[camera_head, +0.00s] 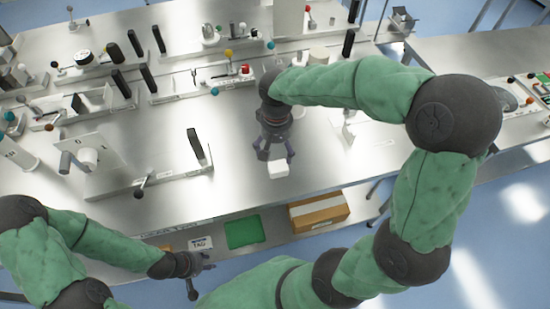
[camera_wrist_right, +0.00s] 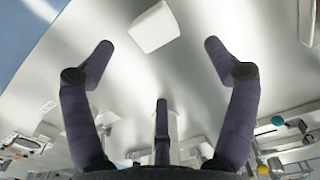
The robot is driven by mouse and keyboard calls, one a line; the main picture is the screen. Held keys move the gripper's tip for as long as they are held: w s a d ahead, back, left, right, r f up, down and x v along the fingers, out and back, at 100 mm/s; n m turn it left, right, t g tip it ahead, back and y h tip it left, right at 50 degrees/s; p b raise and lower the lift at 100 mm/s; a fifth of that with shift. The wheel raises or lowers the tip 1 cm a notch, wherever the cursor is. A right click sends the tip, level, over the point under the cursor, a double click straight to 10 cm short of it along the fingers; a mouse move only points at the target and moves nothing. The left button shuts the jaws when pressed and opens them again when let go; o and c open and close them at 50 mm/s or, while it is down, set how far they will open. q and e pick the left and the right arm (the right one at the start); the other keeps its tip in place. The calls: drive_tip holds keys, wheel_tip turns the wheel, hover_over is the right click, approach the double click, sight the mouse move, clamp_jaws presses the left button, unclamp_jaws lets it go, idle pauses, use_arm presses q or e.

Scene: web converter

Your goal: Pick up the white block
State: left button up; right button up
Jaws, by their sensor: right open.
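The white block (camera_head: 278,169) lies on the metal table near its front edge. In the right wrist view the white block (camera_wrist_right: 154,27) shows whole, ahead of and between the fingertips. My right gripper (camera_head: 276,153) is just behind the block in the head view. It is open and empty, and its fingers also show spread apart in the right wrist view (camera_wrist_right: 157,52). The fingers look clear of the block. My left gripper (camera_head: 203,264) is low at the front, away from the block; its opening is too small to make out.
Fixtures with black handles (camera_head: 196,146) and a white bracket (camera_head: 90,152) stand to the left. More fixtures with coloured knobs (camera_head: 246,70) line the back. A cardboard box (camera_head: 319,211) and a green bin (camera_head: 243,231) are below the table's front edge. The table around the block is bare.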

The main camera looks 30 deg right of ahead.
sight(279, 167)
drive_tip(key=f, duration=0.3)
drive_tip(key=f+b, duration=0.1)
drive_tip(key=shift+s+f, duration=0.3)
drive_tip(key=shift+f, duration=0.05)
drive_tip(key=shift+s+d+f+b, duration=0.15)
drive_tip(key=shift+f+b, duration=0.35)
drive_tip(key=shift+f, duration=0.65)
drive_tip(key=shift+s+d+f+b, duration=0.1)
drive_tip(key=shift+f+b, duration=0.4)
drive_tip(key=shift+f, duration=0.65)
drive_tip(key=shift+w+f, duration=0.1)
drive_tip(key=shift+f, duration=0.4)
drive_tip(key=c, duration=1.4)
